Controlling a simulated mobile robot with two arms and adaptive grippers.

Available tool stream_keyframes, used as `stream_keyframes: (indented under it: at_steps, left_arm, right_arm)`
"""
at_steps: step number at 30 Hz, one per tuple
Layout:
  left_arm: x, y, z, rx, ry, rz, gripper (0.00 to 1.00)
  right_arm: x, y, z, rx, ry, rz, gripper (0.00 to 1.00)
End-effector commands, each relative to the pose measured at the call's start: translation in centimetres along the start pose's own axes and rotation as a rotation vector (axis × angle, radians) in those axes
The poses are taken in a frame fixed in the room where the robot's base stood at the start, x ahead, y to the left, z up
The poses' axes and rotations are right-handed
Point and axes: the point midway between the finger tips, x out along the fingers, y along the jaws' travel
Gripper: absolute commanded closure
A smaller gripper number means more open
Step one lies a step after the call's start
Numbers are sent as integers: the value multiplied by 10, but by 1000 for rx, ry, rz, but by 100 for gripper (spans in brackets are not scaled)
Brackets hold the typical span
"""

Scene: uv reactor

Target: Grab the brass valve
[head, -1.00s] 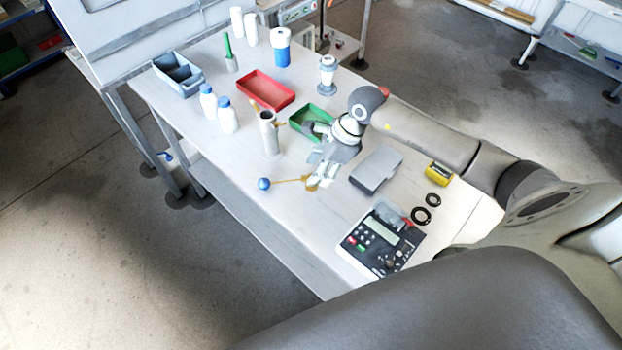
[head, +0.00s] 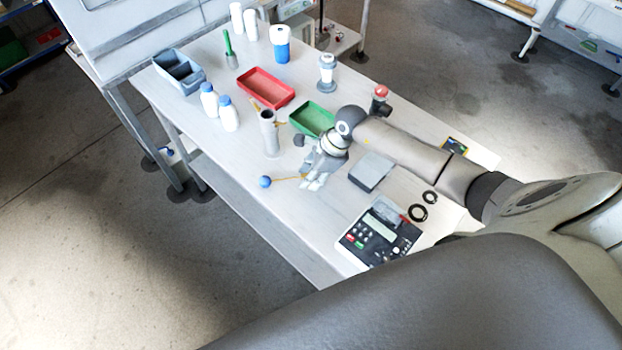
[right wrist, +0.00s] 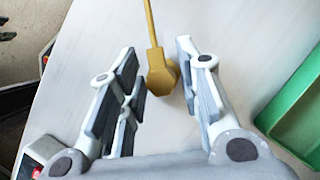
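The brass valve lies on the white table, with a thin brass stem (head: 287,180) and a blue ball (head: 265,182) at its left end. In the head view my right gripper (head: 312,184) covers its other end. In the right wrist view the valve's faceted brass body (right wrist: 161,76) sits between the two fingertips of my right gripper (right wrist: 160,70), with the stem running away upward. The fingers are apart, with gaps showing on both sides of the brass. My left gripper is not in view.
A grey box (head: 371,173), a control panel (head: 380,234) and black rings (head: 418,212) lie on the right. A green tray (head: 312,118) and an upright grey cylinder (head: 269,133) stand behind. The table in front of the blue ball is bare.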

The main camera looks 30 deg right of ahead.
Motion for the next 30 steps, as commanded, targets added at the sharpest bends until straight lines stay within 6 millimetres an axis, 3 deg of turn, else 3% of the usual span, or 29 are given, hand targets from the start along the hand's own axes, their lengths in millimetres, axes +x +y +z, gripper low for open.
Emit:
stream_keyframes:
  at_steps: [1,6,20,27,30]
  left_arm:
    - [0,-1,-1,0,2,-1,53]
    - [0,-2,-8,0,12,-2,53]
    - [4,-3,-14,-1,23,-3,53]
    - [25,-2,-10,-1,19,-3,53]
    - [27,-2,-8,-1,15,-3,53]
  right_arm:
    - [0,0,0,0,0,0,79]
    - [0,0,0,0,0,0,100]
    - [-4,-1,2,-1,-1,-2,100]
    - [-24,-2,10,-5,-1,-6,100]
    - [-41,8,9,-4,1,-3,100]
